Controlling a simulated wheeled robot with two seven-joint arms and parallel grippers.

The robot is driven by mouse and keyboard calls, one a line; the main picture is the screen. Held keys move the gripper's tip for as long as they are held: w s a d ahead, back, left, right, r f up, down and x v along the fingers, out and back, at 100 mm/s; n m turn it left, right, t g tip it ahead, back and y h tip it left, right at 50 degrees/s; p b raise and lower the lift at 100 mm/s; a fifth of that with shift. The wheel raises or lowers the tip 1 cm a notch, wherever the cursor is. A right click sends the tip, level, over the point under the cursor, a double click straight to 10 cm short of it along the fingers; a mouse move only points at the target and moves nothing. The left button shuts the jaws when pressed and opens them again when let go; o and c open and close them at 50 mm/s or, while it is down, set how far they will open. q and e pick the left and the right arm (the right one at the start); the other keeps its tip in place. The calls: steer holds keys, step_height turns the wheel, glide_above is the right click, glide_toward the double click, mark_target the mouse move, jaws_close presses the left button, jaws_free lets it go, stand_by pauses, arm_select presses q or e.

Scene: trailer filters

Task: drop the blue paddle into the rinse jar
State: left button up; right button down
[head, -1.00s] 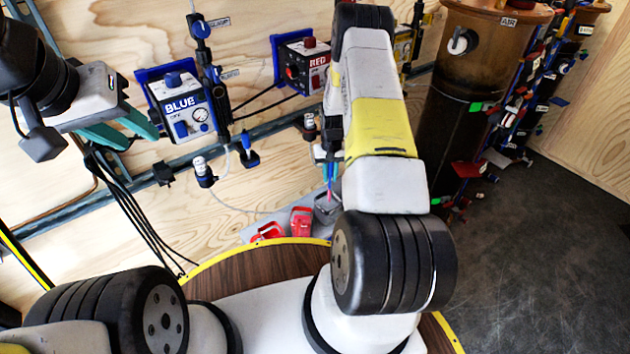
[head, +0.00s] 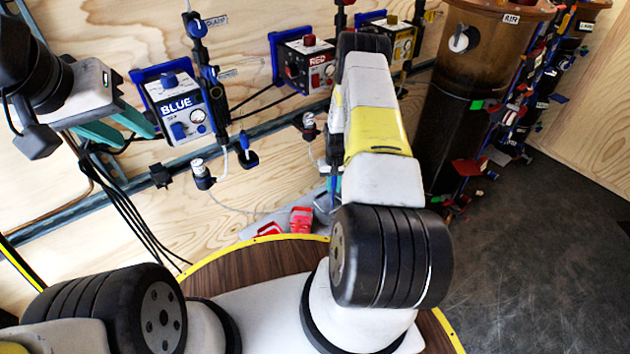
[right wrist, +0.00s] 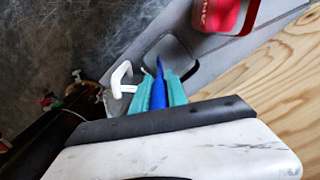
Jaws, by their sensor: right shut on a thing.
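The blue paddle (right wrist: 158,92) is between the teal fingers of my right gripper (right wrist: 160,90), which is shut on it. In the right wrist view its narrow end points at a dark-outlined square opening in a grey shelf. In the head view my right gripper (head: 334,184) is mostly hidden behind my forearm, low by a grey container (head: 322,203). This may be the rinse jar, but I cannot tell for sure, nor whether the paddle is inside it. My left gripper (head: 138,138) is open and empty at the left, near the blue box.
The grey shelf (right wrist: 135,62) carries a white hooked handle (right wrist: 120,78) and a red item (right wrist: 225,14). Red items (head: 300,220) sit left of the container. Boxes labelled BLUE (head: 182,108) and RED (head: 308,64) hang on the wall. A brown cylinder (head: 455,110) stands right.

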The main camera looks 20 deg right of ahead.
mark_target(334, 179)
steer(key=c, duration=1.2)
jaws_free()
steer(key=shift+c, duration=0.2)
steer(key=shift+r, duration=0.1)
steer(key=shift+r, duration=0.3)
step_height(334, 179, up, 3)
steer(key=shift+f, duration=0.1)
steer(key=s+a, duration=0.3)
steer(key=s, duration=0.4)
steer(key=s+a+r, duration=0.1)
steer(key=s+a, duration=0.3)
steer(key=s, duration=0.3)
steer(key=shift+s+r, duration=0.2)
